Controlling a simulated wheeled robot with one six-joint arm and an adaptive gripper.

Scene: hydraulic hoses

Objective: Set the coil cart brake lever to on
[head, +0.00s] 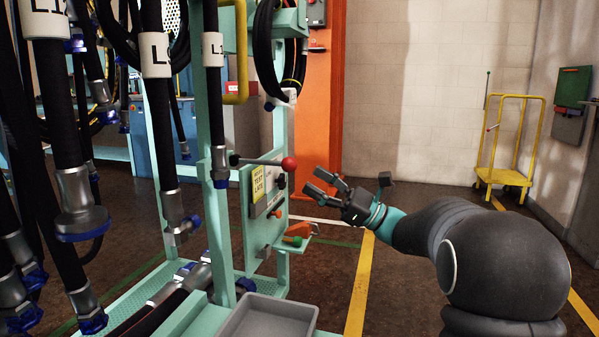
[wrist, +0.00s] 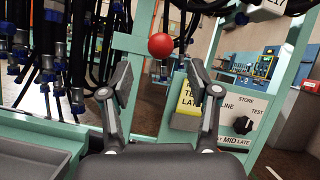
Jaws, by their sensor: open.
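A lever with a red ball knob (head: 289,163) is mounted on the teal hose frame (head: 217,130) and lies nearly level, its grey rod running left to a dark pivot. The red ball (wrist: 160,46) also shows in the wrist view, just beyond and above the gap between my fingers. No brake or on marking on it is readable. My gripper (head: 322,182) is open and empty, a little to the right of the ball and apart from it. In the wrist view my gripper (wrist: 160,84) has its two fingers spread, with the rod hidden.
Below the lever a panel (wrist: 222,128) carries a yellow label (head: 258,182) and a black knob (wrist: 242,125). A grey bin (head: 268,318) stands in front. Thick hoses (head: 160,120) hang at left. A yellow cart (head: 505,175) stands far right. Floor right of the frame is open.

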